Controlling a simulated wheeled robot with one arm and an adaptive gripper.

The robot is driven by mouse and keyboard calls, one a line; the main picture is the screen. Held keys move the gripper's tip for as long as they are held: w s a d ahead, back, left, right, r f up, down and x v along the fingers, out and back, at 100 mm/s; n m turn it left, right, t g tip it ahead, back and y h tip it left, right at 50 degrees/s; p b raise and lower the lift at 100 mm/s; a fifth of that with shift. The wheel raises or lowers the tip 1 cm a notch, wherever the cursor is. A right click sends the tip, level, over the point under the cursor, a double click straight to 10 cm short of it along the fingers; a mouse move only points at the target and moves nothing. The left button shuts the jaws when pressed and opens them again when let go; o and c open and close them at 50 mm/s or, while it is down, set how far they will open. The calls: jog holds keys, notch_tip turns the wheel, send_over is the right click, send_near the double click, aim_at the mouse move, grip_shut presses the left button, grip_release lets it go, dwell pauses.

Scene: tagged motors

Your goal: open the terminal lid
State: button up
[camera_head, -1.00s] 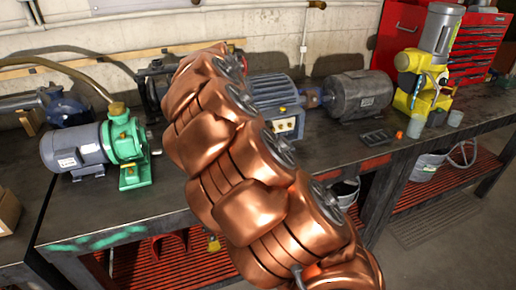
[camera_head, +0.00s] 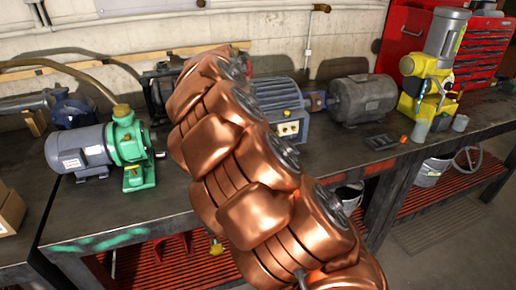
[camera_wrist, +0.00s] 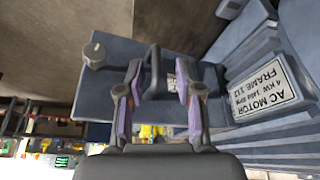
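In the wrist view, the terminal lid (camera_wrist: 215,95) is a flat blue-grey plate with a dark bar handle (camera_wrist: 152,70) and a grey knob (camera_wrist: 95,52) towards the left. My gripper (camera_wrist: 158,78) is open over the lid. Its two fingers stand on either side of the handle, with gaps between handle and fingers. The lid looks shut, though its edges are partly hidden. The motor's ribbed side with an AC MOTOR label (camera_wrist: 268,100) is at the right. In the head view, the blue motor (camera_head: 280,95) stands on the bench, partly behind my copper arm, which hides my gripper.
A green-and-grey pump motor (camera_head: 80,148) stands left on the bench (camera_head: 330,160). A dark grey motor (camera_head: 362,100) and a yellow machine (camera_head: 425,85) stand right of the blue motor. A small black tray (camera_head: 381,142) lies in front. A wall is close behind.

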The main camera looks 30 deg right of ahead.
jog(key=v, duration=1.2)
jog(key=shift+d, duration=0.1)
jog(key=s+a+f+n+y, duration=0.15)
jog(key=s+n, duration=0.25)
jog(key=s, duration=0.9)
jog(key=s+a+f+n+g+y, duration=0.1)
jog(key=s+a+f+n, duration=0.4)
jog(key=s, duration=0.5)
jog(key=s+a+f+n+g+y, duration=0.1)
jog(key=s+a+f+n+y, duration=0.1)
jog(key=s+a+f+n, duration=0.4)
jog(key=s+f+n, duration=0.2)
jog(key=s, duration=0.3)
